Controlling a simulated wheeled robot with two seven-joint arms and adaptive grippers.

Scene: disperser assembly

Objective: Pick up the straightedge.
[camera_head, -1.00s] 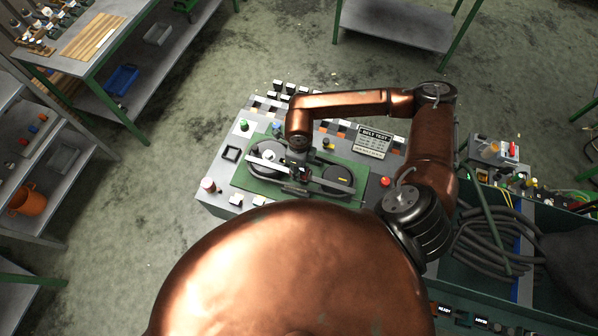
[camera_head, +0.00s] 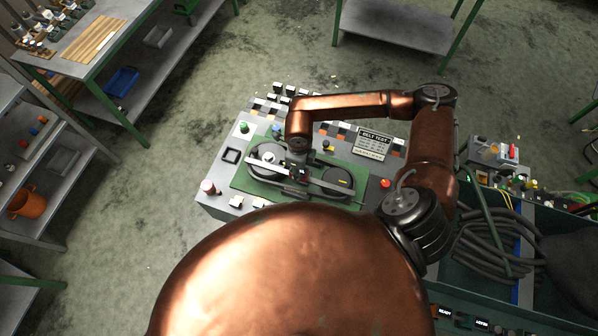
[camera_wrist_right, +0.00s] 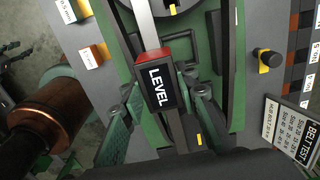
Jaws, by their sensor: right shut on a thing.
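The straightedge (camera_head: 328,184) is a long thin silver bar lying lengthwise across the belt rig in the head view. In the right wrist view the silver bar (camera_wrist_right: 144,20) runs down to a black block marked LEVEL with a red edge (camera_wrist_right: 161,86). My right gripper (camera_head: 297,178) is over the bar's middle, its fingers (camera_wrist_right: 166,108) on either side of the block, shut on the straightedge. I cannot tell whether the bar touches the pulleys beneath it. My left gripper is not in view.
Two dark pulleys with a belt (camera_head: 341,175) sit on a green plate (camera_head: 243,180) on the grey bench. A BELT TEST sign (camera_head: 373,144), a red button (camera_head: 385,183) and small labelled parts surround it. A bin with coiled hose (camera_head: 497,238) stands right.

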